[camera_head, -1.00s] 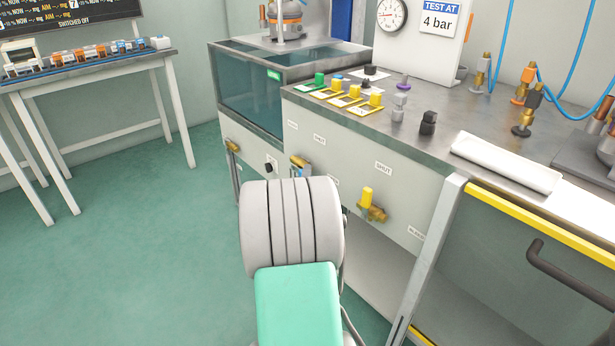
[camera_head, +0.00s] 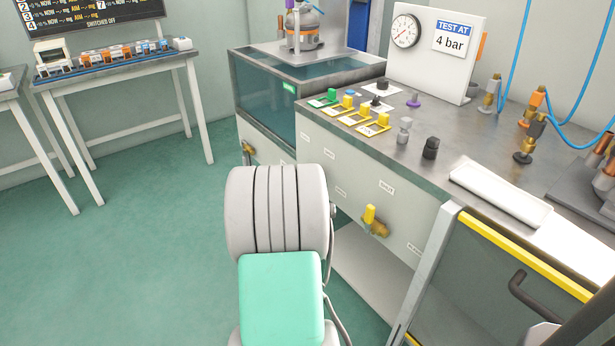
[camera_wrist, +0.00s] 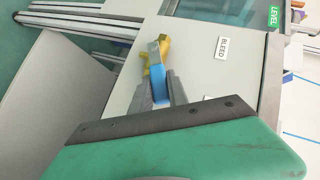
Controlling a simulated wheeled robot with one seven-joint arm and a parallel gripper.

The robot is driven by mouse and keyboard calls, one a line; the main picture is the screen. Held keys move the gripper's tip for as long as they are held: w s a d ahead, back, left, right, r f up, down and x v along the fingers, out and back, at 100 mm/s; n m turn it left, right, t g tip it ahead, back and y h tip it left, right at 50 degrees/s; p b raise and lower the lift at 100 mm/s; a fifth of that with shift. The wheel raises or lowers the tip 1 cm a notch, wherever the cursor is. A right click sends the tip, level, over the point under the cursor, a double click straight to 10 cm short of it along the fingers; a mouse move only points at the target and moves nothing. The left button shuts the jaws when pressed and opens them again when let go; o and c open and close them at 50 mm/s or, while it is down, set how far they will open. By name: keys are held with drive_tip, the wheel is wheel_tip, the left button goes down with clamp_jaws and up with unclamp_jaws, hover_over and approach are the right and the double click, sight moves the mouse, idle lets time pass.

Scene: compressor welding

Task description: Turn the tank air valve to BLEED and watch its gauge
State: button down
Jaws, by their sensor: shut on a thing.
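The air valve has a blue handle (camera_wrist: 157,77) on a brass body (camera_wrist: 164,45), seen in the wrist view on the pale front panel. My gripper (camera_wrist: 158,92) is shut on the blue handle, with a grey finger on each side. A BLEED label (camera_wrist: 223,48) is on the panel to the right of the valve; another label beside my gripper is partly covered. In the head view my arm hides the valve and my gripper. A round dial gauge (camera_head: 405,30) is on a white board above the bench; its needle is too small to read surely.
A yellow-handled brass valve (camera_head: 376,222) sticks out of the bench front on the right. Another brass valve (camera_head: 248,153) is under the glass tank (camera_head: 262,85). A 4 bar sign (camera_head: 453,37) is beside the gauge. Open green floor (camera_head: 130,250) lies to the left.

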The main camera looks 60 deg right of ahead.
drive_tip(key=shift+w, duration=0.1)
idle(0.4)
drive_tip(key=c, duration=1.3)
unclamp_jaws()
drive_tip(key=p+v, duration=0.1)
drive_tip(key=v, duration=0.7)
drive_tip(key=shift+d+p, duration=0.1)
drive_tip(key=shift+p, duration=0.2)
